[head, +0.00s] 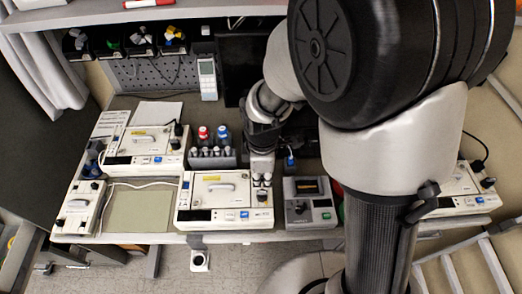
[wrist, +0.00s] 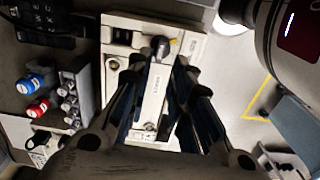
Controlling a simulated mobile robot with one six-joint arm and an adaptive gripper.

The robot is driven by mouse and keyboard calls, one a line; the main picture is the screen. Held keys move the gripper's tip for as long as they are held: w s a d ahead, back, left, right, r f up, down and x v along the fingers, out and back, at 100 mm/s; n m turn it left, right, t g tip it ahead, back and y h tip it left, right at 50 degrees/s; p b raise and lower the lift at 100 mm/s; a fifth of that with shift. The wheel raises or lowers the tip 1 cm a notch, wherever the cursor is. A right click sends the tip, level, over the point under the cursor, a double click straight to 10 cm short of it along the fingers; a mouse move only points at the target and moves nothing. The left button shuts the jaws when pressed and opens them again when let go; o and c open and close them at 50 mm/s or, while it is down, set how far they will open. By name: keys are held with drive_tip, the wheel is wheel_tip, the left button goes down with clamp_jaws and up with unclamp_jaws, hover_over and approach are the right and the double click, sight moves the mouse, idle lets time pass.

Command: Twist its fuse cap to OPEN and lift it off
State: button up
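A small round fitting (wrist: 150,127) sits at the module's other end. Contact with the fingers cannot be told.
A rack (head: 212,158) with red-capped and blue-capped bottles stands behind the middle pump. A grey device (head: 310,214) stands close on its right. Another white pump (head: 150,143) is at back left. A bare greenish mat (head: 140,211) lies left of the middle pump.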

sight(262, 191)
drive_tip(key=shift+f+b, duration=2.75)
drive_tip(key=shift+f, duration=0.85)
drive_tip(key=shift+c, duration=0.5)
clamp_jaws()
drive_tip(key=shift+r, duration=0.1)
drive_tip(key=shift+r+p, duration=2.1)
drive_tip(key=shift+r, duration=0.4)
drive_tip(key=shift+f, duration=0.1)
